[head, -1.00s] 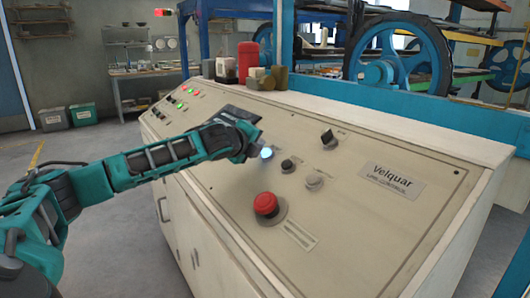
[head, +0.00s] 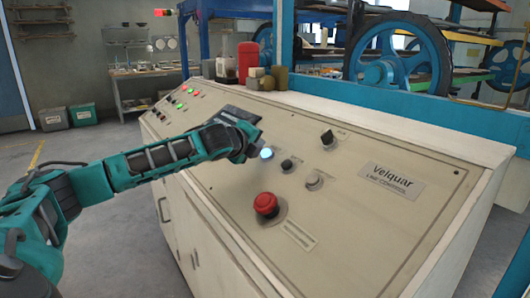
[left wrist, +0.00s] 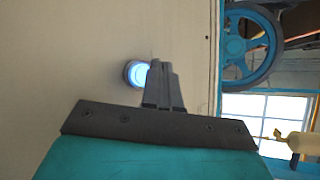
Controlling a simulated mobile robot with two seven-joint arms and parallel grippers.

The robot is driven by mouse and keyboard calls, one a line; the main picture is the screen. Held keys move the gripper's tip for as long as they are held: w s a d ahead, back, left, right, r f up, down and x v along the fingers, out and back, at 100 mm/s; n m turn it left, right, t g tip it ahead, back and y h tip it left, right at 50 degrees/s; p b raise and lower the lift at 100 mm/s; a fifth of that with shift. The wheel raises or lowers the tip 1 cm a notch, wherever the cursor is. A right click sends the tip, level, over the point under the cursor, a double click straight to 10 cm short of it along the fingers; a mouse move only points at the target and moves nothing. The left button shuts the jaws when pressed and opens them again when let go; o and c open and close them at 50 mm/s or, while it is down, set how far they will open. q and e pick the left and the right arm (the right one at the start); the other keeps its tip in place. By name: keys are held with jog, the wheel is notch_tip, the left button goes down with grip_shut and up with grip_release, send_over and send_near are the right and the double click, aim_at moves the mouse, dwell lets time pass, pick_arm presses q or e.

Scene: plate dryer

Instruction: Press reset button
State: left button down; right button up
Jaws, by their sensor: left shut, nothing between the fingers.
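A control panel (head: 370,232) with a sloped cream top carries the buttons. A round button lit blue-white (head: 266,152) sits on it; the label beside it is too small to read. It also shows in the left wrist view (left wrist: 138,74). My left gripper (head: 254,148) is shut and empty, with its fingertips right beside the lit button. In the left wrist view the closed fingers (left wrist: 164,82) overlap the button's right edge; I cannot tell whether they touch it. My right gripper is not in view.
A red mushroom button (head: 266,204), a black button (head: 287,164), a pale button (head: 313,181) and a black selector knob (head: 328,138) are nearby on the panel. Small jars and a red container (head: 248,60) stand at its back edge. Blue machinery with wheels (head: 400,58) is behind.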

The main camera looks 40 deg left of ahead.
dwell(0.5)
pick_arm(q)
jog(key=shift+f, duration=0.1)
jog(key=shift+w+f+p, duration=0.1)
jog(key=shift+w+p, duration=0.05)
jog(key=shift+p, duration=0.15)
jog(key=shift+f, duration=0.15)
jog(key=shift+w+f, duration=0.1)
jog(key=shift+w+d+f, duration=0.15)
jog(key=shift+f, duration=0.2)
dwell(0.8)
jog(key=shift+r, duration=0.15)
jog(key=shift+s+r+p, duration=0.4)
jog(key=shift+r+p, duration=0.25)
jog(key=shift+p, duration=0.4)
